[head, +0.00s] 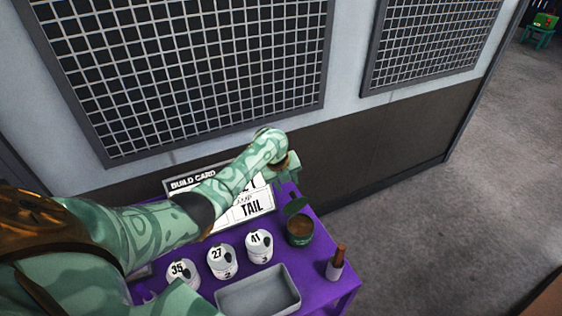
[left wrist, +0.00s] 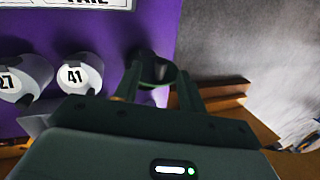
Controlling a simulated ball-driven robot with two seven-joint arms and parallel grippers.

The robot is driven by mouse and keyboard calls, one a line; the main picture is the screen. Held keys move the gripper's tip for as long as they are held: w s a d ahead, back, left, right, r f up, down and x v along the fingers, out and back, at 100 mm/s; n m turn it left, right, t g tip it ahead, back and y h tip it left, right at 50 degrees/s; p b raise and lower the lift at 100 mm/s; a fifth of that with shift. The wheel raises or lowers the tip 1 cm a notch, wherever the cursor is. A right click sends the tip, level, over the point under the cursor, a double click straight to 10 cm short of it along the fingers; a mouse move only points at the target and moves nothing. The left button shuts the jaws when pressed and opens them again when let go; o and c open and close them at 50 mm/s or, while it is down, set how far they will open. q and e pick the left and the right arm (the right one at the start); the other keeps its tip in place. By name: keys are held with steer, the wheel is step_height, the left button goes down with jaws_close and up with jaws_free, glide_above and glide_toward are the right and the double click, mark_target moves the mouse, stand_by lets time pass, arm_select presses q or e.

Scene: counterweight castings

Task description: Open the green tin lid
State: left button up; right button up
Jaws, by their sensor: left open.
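The green tin (head: 300,239) stands at the right part of the purple table, its brown inside showing. Its dark green lid (head: 296,205) is raised and tilted at the tin's back edge. My left gripper (head: 290,178) is just behind and above the lid; its fingertips are hard to make out in the head view. In the left wrist view the fingers (left wrist: 158,78) are spread, with the dark tin (left wrist: 152,69) beyond and between them. Whether a finger touches the lid cannot be told. My right gripper is not in view.
White castings marked 35 (head: 180,272), 27 (head: 221,261) and 41 (head: 259,246) stand left of the tin. A grey tray (head: 258,291) is in front. A brown-handled tool in a pale holder (head: 335,269) stands at right. A build card (head: 253,206) stands behind.

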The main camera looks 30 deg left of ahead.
arm_select(q)
steer(key=p+v, duration=0.1)
steer(key=v, duration=0.6)
steer(key=shift+s, duration=0.1)
